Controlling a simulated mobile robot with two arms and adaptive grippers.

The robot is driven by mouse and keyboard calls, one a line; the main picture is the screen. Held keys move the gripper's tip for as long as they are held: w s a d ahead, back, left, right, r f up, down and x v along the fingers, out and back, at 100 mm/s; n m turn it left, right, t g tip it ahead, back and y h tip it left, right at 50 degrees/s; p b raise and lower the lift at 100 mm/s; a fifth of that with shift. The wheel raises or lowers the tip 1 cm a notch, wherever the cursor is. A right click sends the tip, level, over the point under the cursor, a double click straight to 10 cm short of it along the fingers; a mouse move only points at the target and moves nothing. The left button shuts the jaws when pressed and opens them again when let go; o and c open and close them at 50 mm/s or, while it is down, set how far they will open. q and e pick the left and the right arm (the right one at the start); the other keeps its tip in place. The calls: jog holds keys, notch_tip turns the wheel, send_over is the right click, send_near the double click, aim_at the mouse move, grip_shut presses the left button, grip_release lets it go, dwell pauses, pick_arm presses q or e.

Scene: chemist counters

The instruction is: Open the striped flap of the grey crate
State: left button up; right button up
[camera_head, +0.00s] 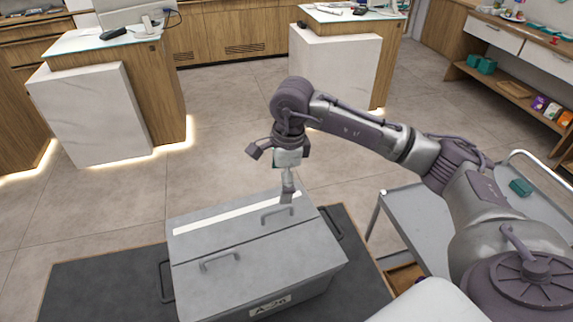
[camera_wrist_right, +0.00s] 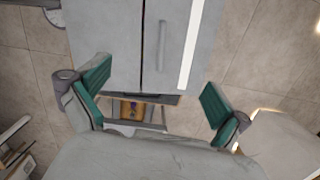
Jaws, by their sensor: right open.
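The grey crate (camera_head: 255,290) stands on a dark mat with a label on its front. Its striped flap (camera_head: 205,226) is the far one, with a white stripe and a handle (camera_head: 277,213) near the seam. Both flaps lie flat. My right gripper (camera_head: 287,190) points down over the right end of the striped flap, near the handle; the gap to it is hard to judge. In the right wrist view, the fingers with green pads (camera_wrist_right: 156,75) are spread wide and empty. The handle (camera_wrist_right: 162,45) and the stripe (camera_wrist_right: 190,45) lie between their lines. My left gripper is out of view.
The near flap has its own handle (camera_head: 219,260). A grey cart (camera_head: 413,222) stands right of the crate, under my right arm. White-fronted counters (camera_head: 95,110) stand at the back left and back middle (camera_head: 335,75). The tiled floor behind the crate is clear.

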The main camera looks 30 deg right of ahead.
aim_at(292, 208)
jog(key=shift+h, duration=0.6)
jog(key=d+f+p, duration=0.1)
jog(key=f, duration=0.3)
jog(key=d+f+p, duration=0.1)
jog(key=f+p, duration=0.1)
jog(key=f, duration=0.1)
jog(key=d+f+p, duration=0.1)
jog(key=f, duration=0.3)
jog(key=shift+w+d+f, duration=0.1)
jog(key=shift+w+f, duration=0.2)
jog(key=shift+w, duration=0.05)
jog(key=shift+f, duration=0.55)
jog(key=shift+s, duration=0.15)
grip_shut()
jog(key=shift+r, duration=0.15)
